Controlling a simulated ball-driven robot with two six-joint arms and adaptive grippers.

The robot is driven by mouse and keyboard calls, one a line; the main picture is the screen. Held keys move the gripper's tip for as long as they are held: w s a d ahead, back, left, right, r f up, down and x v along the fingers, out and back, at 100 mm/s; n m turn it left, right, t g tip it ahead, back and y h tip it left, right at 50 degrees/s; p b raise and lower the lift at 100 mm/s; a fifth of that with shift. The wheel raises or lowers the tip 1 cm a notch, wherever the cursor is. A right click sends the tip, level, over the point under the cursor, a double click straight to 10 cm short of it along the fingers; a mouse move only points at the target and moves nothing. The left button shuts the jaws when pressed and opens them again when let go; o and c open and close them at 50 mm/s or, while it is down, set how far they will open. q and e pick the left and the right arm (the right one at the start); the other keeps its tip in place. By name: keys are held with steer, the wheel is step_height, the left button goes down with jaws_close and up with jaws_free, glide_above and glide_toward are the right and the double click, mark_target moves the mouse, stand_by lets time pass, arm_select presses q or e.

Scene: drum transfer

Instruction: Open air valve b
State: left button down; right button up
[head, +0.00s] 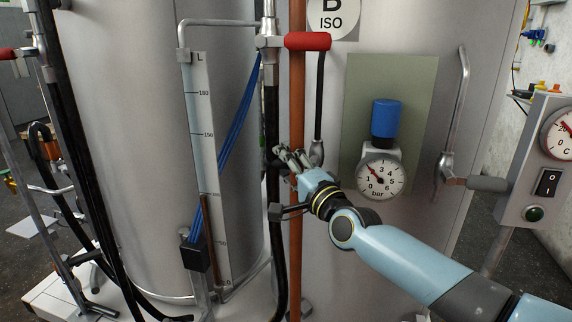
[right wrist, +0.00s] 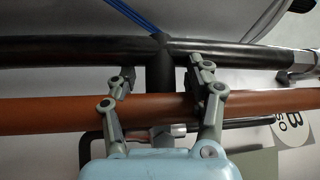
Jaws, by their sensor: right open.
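My right gripper (head: 284,156) is in front of the steel tank labelled B, by the brown vertical pipe (head: 297,90). In the right wrist view, its open fingers (right wrist: 165,80) reach across the brown pipe (right wrist: 260,104). They are spread on both sides of a dark branch (right wrist: 161,70) from the black pipe; contact is unclear. A black bar (head: 319,95) stands upright above a grey fitting (head: 317,153) beside the gripper; it also shows in the right wrist view (right wrist: 240,124). No label marks air valve b, so I cannot tell which part it is. My left gripper is out of view.
A pressure gauge (head: 380,176) under a blue knob (head: 385,119) is right of the gripper. A red handle (head: 308,41) is above, and a grey handle (head: 487,184) is farther right. The level scale (head: 205,150) and black hose (head: 271,120) stand close on the left.

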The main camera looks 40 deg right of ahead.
steer(key=shift+w, duration=0.1)
steer(key=shift+c, duration=0.7)
jaws_close()
